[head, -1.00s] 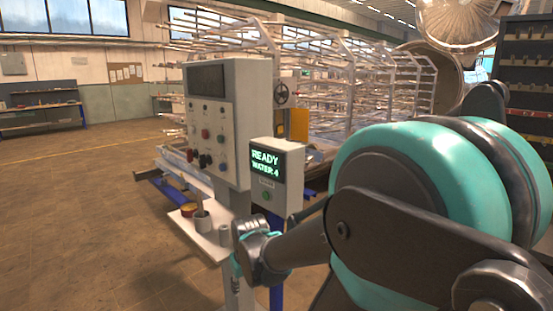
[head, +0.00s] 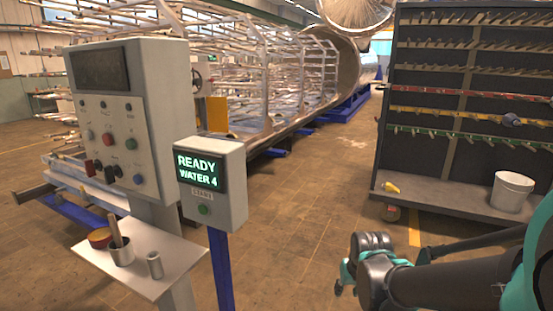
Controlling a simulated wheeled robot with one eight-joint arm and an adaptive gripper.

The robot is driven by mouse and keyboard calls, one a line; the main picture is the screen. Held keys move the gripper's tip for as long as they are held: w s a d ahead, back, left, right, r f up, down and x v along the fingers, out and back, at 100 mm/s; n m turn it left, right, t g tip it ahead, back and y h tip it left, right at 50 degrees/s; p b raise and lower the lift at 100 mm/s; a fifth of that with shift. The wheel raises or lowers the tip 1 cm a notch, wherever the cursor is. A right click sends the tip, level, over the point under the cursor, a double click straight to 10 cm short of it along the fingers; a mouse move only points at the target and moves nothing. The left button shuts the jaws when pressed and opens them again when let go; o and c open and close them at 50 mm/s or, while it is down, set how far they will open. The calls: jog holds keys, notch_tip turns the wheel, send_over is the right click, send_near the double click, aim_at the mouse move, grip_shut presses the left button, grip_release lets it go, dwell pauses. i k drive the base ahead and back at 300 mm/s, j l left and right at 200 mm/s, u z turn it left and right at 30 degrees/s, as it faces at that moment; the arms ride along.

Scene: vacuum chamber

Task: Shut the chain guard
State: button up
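My gripper (head: 343,280) shows at the lower middle right, in front of my dark and teal arm. It points down over bare floor, well apart from the machinery, and whether its fingers are open or shut is not clear. I cannot identify the chain guard for certain. A small upright yellow-orange panel (head: 217,113) stands behind the display box beside the rack carriage, and it may be the guard. Its lower part is hidden by the display box.
A control cabinet (head: 150,120) and a display box (head: 212,185) reading "READY WATER 4" stand at left. A small shelf (head: 180,262) holds cups. A dark tool rack (head: 470,195) with a white bucket (head: 512,190) is at right. Floor between is clear.

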aim_at(217, 107)
jog(key=i+z, duration=0.15)
jog(key=i, duration=1.6)
jog(key=i+l, duration=0.1)
jog(key=i, duration=3.9)
jog(key=i+u, duration=0.15)
jog(key=u, duration=0.25)
jog(key=i+u, duration=0.1)
jog(key=u, duration=0.25)
jog(key=i+l+u, duration=0.1)
jog(key=u, duration=0.3)
jog(key=i+l+u, duration=0.1)
jog(key=u, duration=2.1)
